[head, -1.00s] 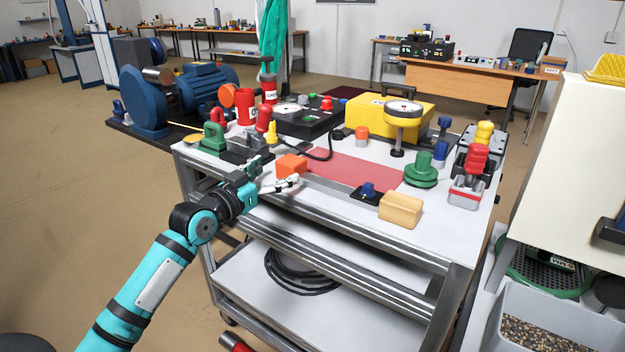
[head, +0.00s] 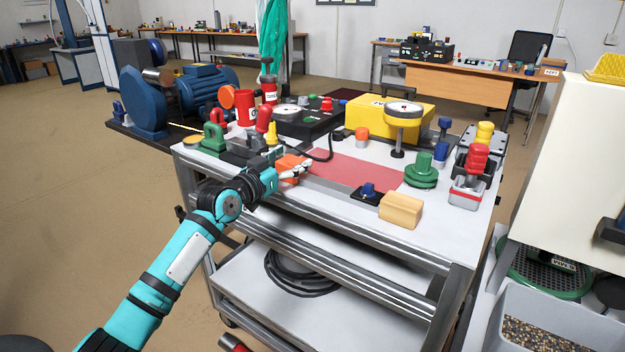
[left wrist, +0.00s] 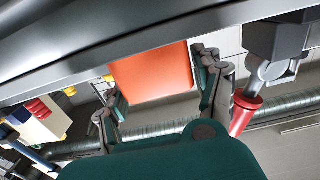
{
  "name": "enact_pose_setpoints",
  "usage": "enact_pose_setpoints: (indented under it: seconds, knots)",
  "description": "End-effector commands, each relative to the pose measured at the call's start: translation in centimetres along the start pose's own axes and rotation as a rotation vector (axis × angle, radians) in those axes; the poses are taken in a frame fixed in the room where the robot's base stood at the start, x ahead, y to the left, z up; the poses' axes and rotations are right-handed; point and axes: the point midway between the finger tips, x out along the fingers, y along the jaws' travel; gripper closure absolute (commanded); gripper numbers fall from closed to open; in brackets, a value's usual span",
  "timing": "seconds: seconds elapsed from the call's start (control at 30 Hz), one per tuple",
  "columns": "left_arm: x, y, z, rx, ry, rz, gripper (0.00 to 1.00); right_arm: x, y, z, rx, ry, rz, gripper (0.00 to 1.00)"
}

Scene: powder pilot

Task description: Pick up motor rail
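I cannot tell for sure which part is the motor rail. A long grey metal strip (head: 330,189) lies near the front edge of the cart top, and a dark grey bar (left wrist: 120,50) crosses the top of the left wrist view. My left gripper (head: 286,161) is at the cart's front left, with its fingers apart. In the left wrist view the fingers (left wrist: 162,92) are spread on either side of an orange block (left wrist: 155,72), with gaps visible. The block (head: 291,163) is partly hidden by the gripper in the head view. My right gripper is not in view.
A green clamp (head: 212,138), a red-handled tool (head: 264,120) and a yellow cone (head: 271,133) stand close behind the gripper. A wooden block (head: 401,210) and a blue knob (head: 368,189) are to its right. The red mat (head: 355,170) is clear.

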Motion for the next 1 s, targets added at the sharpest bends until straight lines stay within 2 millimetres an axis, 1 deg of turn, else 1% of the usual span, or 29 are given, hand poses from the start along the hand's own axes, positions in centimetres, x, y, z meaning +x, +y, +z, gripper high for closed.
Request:
enact_pose_setpoints:
  seconds: [0.03, 0.07, 0.43, 0.77, 0.9, 0.93, 1.0]
  knots:
    - [0.0, 0.0, 0.0, 0.0, 0.0, 0.0, 0.42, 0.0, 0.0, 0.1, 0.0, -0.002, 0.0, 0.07]
    - [0.0, 0.0, 0.0, 0.0, 0.0, 0.0, 0.45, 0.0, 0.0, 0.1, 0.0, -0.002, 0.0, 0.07]
    - [0.0, 0.0, 0.0, -0.001, 0.0, 0.0, 0.94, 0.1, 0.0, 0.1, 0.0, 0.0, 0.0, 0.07]
    - [0.0, 0.0, -0.6, -0.002, 0.005, 0.0, 0.94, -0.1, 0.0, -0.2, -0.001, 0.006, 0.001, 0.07]
    - [0.0, 0.0, -1.9, -0.001, 0.007, 0.0, 0.94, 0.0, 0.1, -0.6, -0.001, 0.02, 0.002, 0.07]
    - [0.0, 0.0, -2.3, 0.0, 0.006, 0.0, 0.94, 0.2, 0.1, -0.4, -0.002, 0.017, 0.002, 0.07]
    - [0.0, 0.0, -3.5, 0.0, 0.008, 0.0, 0.94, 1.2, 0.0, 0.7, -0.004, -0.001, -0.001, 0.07]
